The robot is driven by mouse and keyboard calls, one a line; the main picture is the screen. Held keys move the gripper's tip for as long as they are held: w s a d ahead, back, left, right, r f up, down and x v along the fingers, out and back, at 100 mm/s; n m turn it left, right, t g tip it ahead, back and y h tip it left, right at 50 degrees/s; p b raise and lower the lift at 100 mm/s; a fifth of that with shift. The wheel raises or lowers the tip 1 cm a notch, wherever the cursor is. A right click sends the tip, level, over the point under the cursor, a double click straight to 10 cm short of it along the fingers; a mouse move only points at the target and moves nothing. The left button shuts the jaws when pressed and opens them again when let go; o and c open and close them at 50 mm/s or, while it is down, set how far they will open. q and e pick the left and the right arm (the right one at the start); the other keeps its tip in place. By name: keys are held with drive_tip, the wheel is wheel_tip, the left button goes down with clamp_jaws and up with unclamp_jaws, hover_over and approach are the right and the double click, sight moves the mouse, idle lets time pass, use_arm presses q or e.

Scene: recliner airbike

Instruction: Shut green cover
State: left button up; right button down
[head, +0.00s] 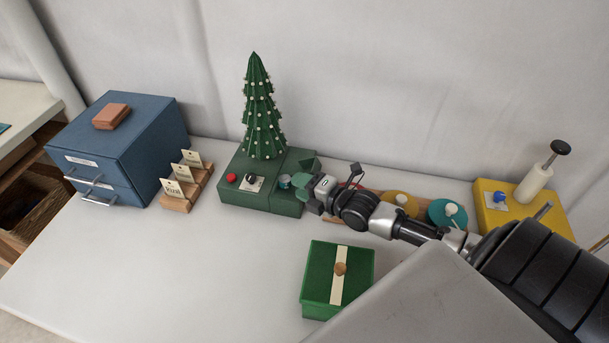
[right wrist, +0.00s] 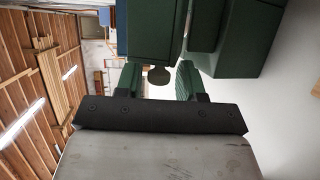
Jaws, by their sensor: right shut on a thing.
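A dark green box (head: 243,196) with a seam near its right side stands at the middle back of the table. I cannot tell which part is the cover. My right gripper (head: 302,178), with green fingertips, is at the box's right end. In the right wrist view, its fingers are closed about a small dark round knob (right wrist: 159,75) beside the dark green box (right wrist: 150,35). My left gripper is not in view.
A green box with a cream band (head: 322,272) and round knob sits in front of my right arm. A blue drawer cabinet (head: 140,150) and wooden card holder (head: 186,190) stand left. A yellow box (head: 515,215) stands right. The front left table is clear.

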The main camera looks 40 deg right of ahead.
drive_tip(key=r+g+p, duration=0.1)
drive_tip(key=p, duration=0.1)
drive_tip(key=w+g+h+p, duration=0.1)
drive_tip(key=p, duration=0.1)
drive_tip(key=shift+a+r+n+p, duration=0.25)
drive_tip(key=shift+r+n+p, duration=0.1)
drive_tip(key=shift+n, duration=0.05)
drive_tip(key=shift+w+a+f+n+g+h+p, duration=0.15)
drive_tip(key=shift+g+h+p, duration=0.2)
drive_tip(key=shift+p, duration=0.2)
drive_tip(key=shift+w+n+g+h+p, duration=0.15)
drive_tip(key=shift+g+h+p, duration=0.15)
drive_tip(key=shift+p, duration=0.2)
drive_tip(key=shift+s, duration=0.1)
